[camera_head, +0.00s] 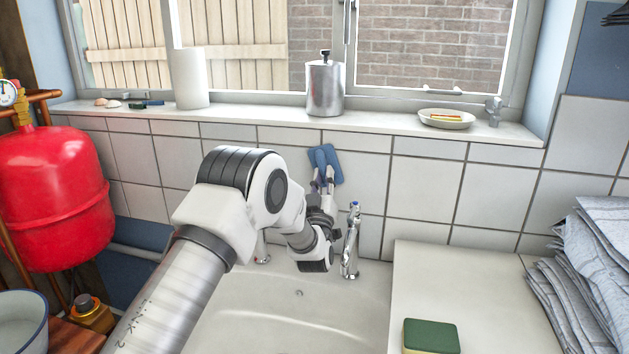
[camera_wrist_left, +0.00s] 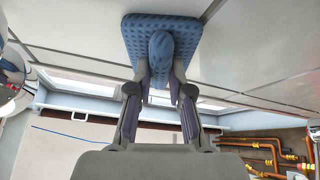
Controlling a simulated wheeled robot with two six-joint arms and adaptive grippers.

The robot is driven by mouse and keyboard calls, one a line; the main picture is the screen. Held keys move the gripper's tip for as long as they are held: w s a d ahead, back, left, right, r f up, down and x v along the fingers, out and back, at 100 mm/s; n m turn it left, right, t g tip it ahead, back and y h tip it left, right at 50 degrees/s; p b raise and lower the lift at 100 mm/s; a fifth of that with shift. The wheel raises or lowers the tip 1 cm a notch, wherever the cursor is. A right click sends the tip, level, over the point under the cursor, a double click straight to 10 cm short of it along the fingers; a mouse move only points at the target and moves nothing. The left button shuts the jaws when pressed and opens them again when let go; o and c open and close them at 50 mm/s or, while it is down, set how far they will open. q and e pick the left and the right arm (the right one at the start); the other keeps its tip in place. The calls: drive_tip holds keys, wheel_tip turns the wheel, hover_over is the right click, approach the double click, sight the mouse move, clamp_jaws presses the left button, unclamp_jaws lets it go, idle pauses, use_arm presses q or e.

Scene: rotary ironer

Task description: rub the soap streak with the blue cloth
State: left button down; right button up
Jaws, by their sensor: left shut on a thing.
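The blue cloth (camera_head: 326,164) is held up at the white wall tiles just below the window sill. My left gripper (camera_head: 323,180) is shut on the cloth's bunched middle. In the left wrist view the cloth (camera_wrist_left: 137,34) is spread in a rough square against the tiles, with the left gripper's fingers (camera_wrist_left: 160,78) closed on its raised knob. It appears to touch the tiles. No soap streak can be made out; the cloth or gripper may hide it. My right gripper is in neither view.
The sink (camera_head: 300,315) and taps (camera_head: 351,240) lie below the arm. A metal canister (camera_head: 325,88), paper roll (camera_head: 188,78) and soap dish (camera_head: 447,119) stand on the sill. A red tank (camera_head: 50,195) is left; a sponge (camera_head: 430,336) and folded grey cloths (camera_head: 590,270) are right.

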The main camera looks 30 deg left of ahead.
use_arm(q)
drive_tip(key=shift+b, duration=0.7)
drive_tip(key=shift+s+a, duration=0.25)
drive_tip(key=shift+a, duration=0.7)
drive_tip(key=shift+s+a+b, duration=0.2)
drive_tip(key=shift+s+a, duration=0.05)
drive_tip(key=shift+a, duration=0.85)
drive_tip(key=shift+s+a+b, duration=0.15)
drive_tip(key=shift+s+a, duration=0.1)
drive_tip(key=shift+a, duration=0.85)
drive_tip(key=a, duration=0.2)
drive_tip(key=shift+s+a, duration=0.35)
